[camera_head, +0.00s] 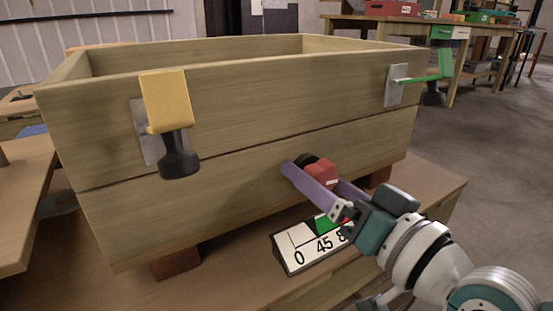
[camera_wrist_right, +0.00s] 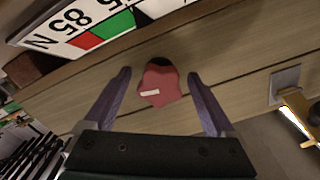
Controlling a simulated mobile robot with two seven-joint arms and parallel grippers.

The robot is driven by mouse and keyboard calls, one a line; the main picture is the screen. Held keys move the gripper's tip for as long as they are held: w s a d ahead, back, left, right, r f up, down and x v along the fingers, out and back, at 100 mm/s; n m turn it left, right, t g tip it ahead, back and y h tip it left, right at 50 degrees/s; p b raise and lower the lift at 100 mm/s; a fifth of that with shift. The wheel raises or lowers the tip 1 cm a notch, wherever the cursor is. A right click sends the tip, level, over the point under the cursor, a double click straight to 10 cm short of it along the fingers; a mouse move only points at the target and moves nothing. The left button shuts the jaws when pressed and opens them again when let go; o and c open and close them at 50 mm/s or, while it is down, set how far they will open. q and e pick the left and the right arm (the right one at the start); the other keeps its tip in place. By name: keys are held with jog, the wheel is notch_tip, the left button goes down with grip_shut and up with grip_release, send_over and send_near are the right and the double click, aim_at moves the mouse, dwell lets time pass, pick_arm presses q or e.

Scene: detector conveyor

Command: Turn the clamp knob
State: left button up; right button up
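The red clamp knob (camera_head: 322,174) sits on the front wall of a wooden box, with a black part behind it. In the right wrist view the red knob (camera_wrist_right: 160,86) has a white mark on its face. My right gripper (camera_head: 317,178) is open, its purple fingers on either side of the knob. In the right wrist view my right gripper (camera_wrist_right: 160,75) shows a gap between each finger and the knob. A scale plate (camera_head: 311,243) with numbers and a green patch stands below the knob; my gripper covers part of it. My left gripper is out of view.
The wooden box (camera_head: 240,100) rests on blocks on a wooden table (camera_head: 230,283). A yellow latch (camera_head: 166,100) with a black handle is on its left, and a green latch (camera_head: 430,78) on its right. A workbench (camera_head: 400,24) stands behind at right.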

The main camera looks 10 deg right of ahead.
jog(key=p+v, duration=0.3)
jog(key=v, duration=0.7)
dwell(0.5)
dwell(0.4)
